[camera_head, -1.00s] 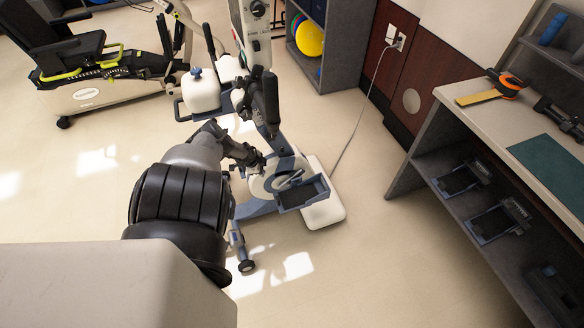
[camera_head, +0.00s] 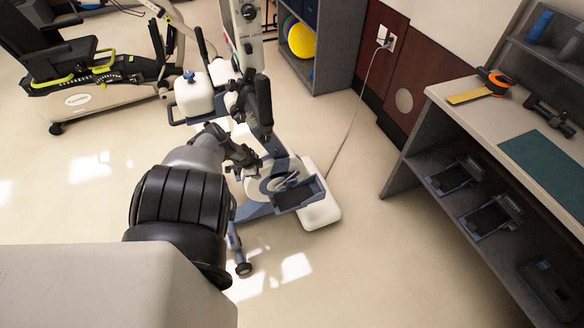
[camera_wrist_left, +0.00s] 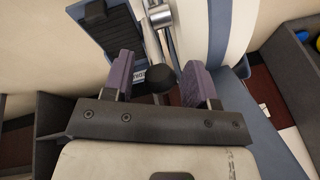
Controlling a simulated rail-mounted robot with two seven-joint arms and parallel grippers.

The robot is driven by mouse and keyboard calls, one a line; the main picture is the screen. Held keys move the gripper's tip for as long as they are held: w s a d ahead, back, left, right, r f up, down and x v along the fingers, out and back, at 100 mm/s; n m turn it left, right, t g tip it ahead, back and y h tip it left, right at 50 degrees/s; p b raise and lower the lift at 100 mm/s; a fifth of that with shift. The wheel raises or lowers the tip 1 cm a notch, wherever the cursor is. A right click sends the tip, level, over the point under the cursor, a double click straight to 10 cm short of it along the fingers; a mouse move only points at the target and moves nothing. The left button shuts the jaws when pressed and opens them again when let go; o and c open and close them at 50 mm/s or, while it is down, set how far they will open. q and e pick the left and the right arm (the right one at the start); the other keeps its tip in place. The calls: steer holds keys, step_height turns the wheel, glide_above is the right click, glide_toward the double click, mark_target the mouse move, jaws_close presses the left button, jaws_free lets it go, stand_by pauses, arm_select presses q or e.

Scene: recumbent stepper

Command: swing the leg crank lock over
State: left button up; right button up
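The recumbent stepper's blue-and-white leg crank unit (camera_head: 273,180) stands on the floor in the middle of the head view. My left gripper (camera_head: 256,163) is beside its upper part, small and partly hidden by my wrist. In the left wrist view my left gripper (camera_wrist_left: 157,80) is open, with two purple pads apart. A round black knob (camera_wrist_left: 153,84) shows between the pads, with a gap on either side. It seems to be the end of the leg crank lock lever. A silver metal post (camera_wrist_left: 160,15) lies just beyond it. My right gripper is out of view.
A dark ribbed pedal plate (camera_wrist_left: 105,38) is close to the left finger. A white cover with a blue band (camera_wrist_left: 228,35) is close to the right finger. A bench (camera_head: 470,110) stands at the right, with clear floor (camera_head: 370,260) before it.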

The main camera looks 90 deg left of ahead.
arm_select(q)
steer(key=shift+r, duration=0.1)
steer(key=shift+s+d+r+p, duration=0.1)
steer(key=shift+r+p, duration=0.5)
steer(key=shift+p, duration=0.05)
steer(key=p+v, duration=1)
steer(key=v, duration=0.2)
steer(key=shift+s+r, duration=0.15)
steer(key=shift+r, duration=0.05)
